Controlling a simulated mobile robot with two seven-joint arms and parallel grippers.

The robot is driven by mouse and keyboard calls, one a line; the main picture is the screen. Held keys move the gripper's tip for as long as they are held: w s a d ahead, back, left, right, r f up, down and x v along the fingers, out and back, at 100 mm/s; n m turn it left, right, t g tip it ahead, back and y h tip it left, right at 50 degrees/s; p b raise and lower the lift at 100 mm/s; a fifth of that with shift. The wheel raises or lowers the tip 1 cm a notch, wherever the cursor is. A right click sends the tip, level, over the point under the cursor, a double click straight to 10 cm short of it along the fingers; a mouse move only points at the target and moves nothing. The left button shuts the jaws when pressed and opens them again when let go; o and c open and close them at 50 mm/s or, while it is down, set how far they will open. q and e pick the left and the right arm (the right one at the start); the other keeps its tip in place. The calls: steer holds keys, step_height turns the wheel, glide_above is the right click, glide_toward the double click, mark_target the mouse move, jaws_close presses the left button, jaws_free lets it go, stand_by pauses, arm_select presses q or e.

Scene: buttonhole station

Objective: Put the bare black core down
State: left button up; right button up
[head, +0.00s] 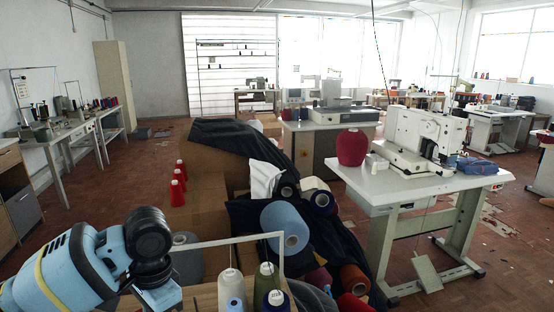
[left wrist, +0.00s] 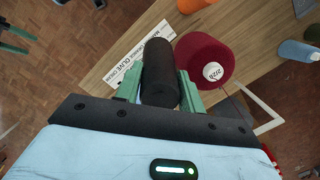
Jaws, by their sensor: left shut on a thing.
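The bare black core (left wrist: 160,88) is a dark cylinder in the left wrist view. It lies between the two green fingers of my left gripper (left wrist: 158,75), which is shut on it. Beyond the core is a wooden table (left wrist: 118,75) with a printed white label strip (left wrist: 128,65), partly hidden by the core and a finger. I cannot tell the core's height above the table. In the head view my left arm comes in at the lower left, and the core cannot be made out.
A maroon cone (left wrist: 205,58) with a white top stands right beside the core in the left wrist view. A white frame (head: 281,258) rises near several thread cones, including a cream one (head: 231,289).

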arm_select(q)
steer(key=shift+s+d+f+n+h, duration=0.15)
steer(key=shift+s+f+n, duration=0.45)
steer(key=shift+n, duration=0.7)
steer(key=shift+s+d+f+n+h, duration=0.1)
steer(key=shift+s+f+n, duration=0.15)
steer(key=shift+s+n, duration=0.85)
steer(key=shift+s+d+f+n+h, duration=0.15)
steer(key=shift+s+f+n, duration=0.35)
steer(key=shift+n, duration=1)
